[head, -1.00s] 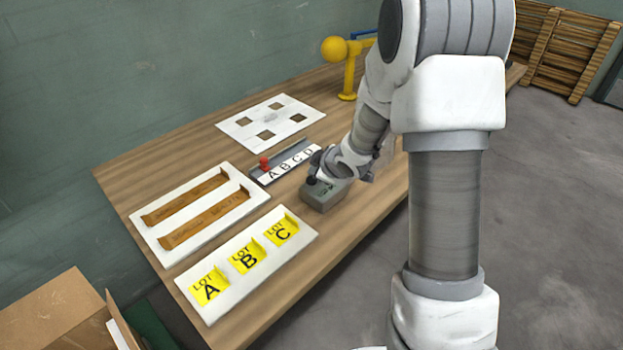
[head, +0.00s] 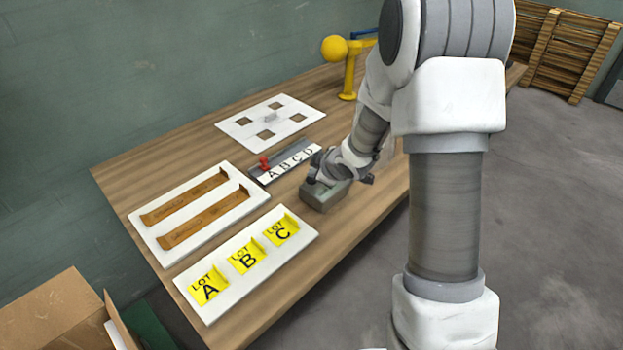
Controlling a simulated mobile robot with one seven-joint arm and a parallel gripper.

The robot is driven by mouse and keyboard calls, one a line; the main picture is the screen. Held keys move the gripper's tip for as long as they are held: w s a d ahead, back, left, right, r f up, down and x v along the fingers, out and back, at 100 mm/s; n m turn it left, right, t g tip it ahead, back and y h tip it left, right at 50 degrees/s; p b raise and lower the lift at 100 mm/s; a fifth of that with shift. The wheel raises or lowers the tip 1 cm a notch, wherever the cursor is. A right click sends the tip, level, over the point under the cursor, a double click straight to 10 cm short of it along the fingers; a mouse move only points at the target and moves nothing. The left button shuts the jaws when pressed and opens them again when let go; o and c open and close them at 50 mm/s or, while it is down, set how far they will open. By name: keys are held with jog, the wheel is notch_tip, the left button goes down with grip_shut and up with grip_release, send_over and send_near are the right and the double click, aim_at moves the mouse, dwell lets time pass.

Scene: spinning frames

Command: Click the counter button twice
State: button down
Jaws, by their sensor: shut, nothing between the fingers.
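The counter (head: 324,198) is a small grey-green box on the wooden table, right of the lettered strip. My gripper (head: 318,182) is at the top of the box, pointing down at its upper left part. The fingers are small and dark here, and they look shut with nothing held. The button itself is hidden under or behind my gripper. I cannot tell whether the fingertips touch it. The counter's display cannot be read.
The ABCD slider strip (head: 288,163) with a red knob lies left of my gripper. A white board with yellow LOT cards (head: 219,303), a tray with brown strips (head: 150,243) and a white board with square holes (head: 245,127) lie around. A yellow stand (head: 349,80) is behind.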

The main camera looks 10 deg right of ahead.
jog(key=shift+f+b, duration=0.6)
jog(key=shift+f, duration=0.05)
dwell(0.5)
dwell(0.4)
jog(key=shift+r+p, duration=1)
jog(key=shift+r, duration=0.05)
notch_tip(320, 180, up, 5)
jog(key=p, duration=0.4)
jog(key=shift+r+p, duration=0.1)
jog(key=shift+p, duration=0.2)
jog(key=shift+a+r, duration=0.1)
jog(key=shift+a, duration=0.05)
dwell(1.9)
